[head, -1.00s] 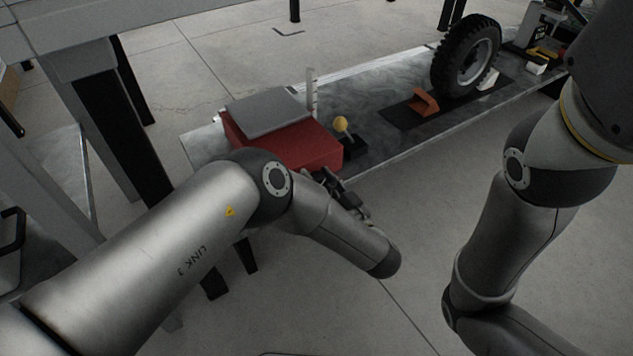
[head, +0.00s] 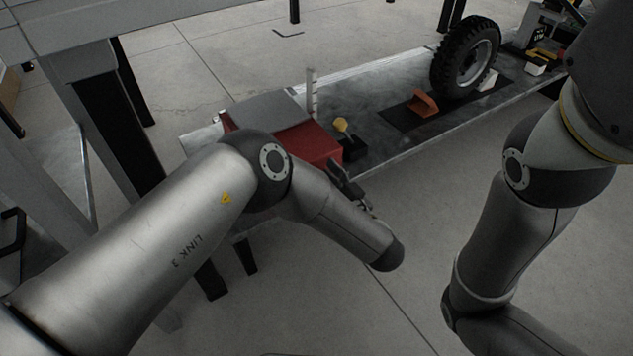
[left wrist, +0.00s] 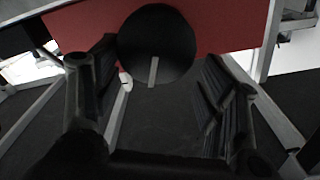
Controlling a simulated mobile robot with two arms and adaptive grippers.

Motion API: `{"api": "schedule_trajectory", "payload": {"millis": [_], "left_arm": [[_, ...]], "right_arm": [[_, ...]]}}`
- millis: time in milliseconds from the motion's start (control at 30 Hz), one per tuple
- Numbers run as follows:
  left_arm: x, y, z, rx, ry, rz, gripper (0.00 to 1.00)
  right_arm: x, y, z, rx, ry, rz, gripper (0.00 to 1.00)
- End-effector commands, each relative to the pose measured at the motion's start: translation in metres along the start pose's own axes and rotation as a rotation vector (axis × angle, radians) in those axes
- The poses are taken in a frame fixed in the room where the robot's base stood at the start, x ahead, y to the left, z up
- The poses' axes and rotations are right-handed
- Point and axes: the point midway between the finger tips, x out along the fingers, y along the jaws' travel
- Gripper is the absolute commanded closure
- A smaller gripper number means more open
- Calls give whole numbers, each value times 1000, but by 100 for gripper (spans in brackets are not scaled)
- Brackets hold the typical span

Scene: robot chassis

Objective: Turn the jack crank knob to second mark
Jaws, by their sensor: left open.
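The red jack box (head: 318,146) with a grey top plate (head: 267,112) sits on the low bench, partly hidden by my left arm. A white upright scale (head: 311,95) stands at its far side. In the left wrist view a round black knob (left wrist: 157,42) is in front of the red face (left wrist: 225,25). A pale line on it runs straight down from near its centre. My left gripper (head: 350,183) is by the box's near side. In the left wrist view its open fingers (left wrist: 155,88) are on either side below the knob, with nothing between them. Marks around the knob cannot be made out.
A yellow-topped lever on a black base (head: 341,125) stands right of the box. An orange wedge (head: 424,104) and a tyre (head: 466,57) are farther along the bench. A table frame (head: 105,110) stands at the left. The floor in front is clear.

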Motion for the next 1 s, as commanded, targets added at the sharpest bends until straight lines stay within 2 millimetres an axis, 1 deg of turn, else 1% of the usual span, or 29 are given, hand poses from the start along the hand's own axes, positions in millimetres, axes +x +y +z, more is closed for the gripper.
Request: {"api": "schedule_trajectory", "payload": {"millis": [33, 200, 333, 433, 600, 867, 933, 1000], "left_arm": [[0, -4, -8, 2, 0, 1, 33], [0, -17, -34, 5, -4, 1, 33], [0, -25, -50, 6, -7, 1, 33], [0, -29, -59, 8, -8, 1, 33], [-1, -32, -64, 11, -10, 2, 33], [-1, -32, -64, 11, -11, 1, 33], [-3, -32, -63, 8, -25, 4, 33], [-8, -30, -58, -3, -69, 13, 33]], "right_arm": [[0, 0, 0, 0, 0, -1, 100], [0, 0, 0, 0, 1, -1, 100], [0, 0, -1, 0, 1, -2, 100], [0, 0, -1, 0, 1, -2, 100], [0, 0, -1, 0, 2, -2, 100], [0, 0, -1, 0, 2, -2, 100], [0, 0, 2, -2, -3, -3, 100], [1, 1, 11, -5, -20, -6, 100]]}}
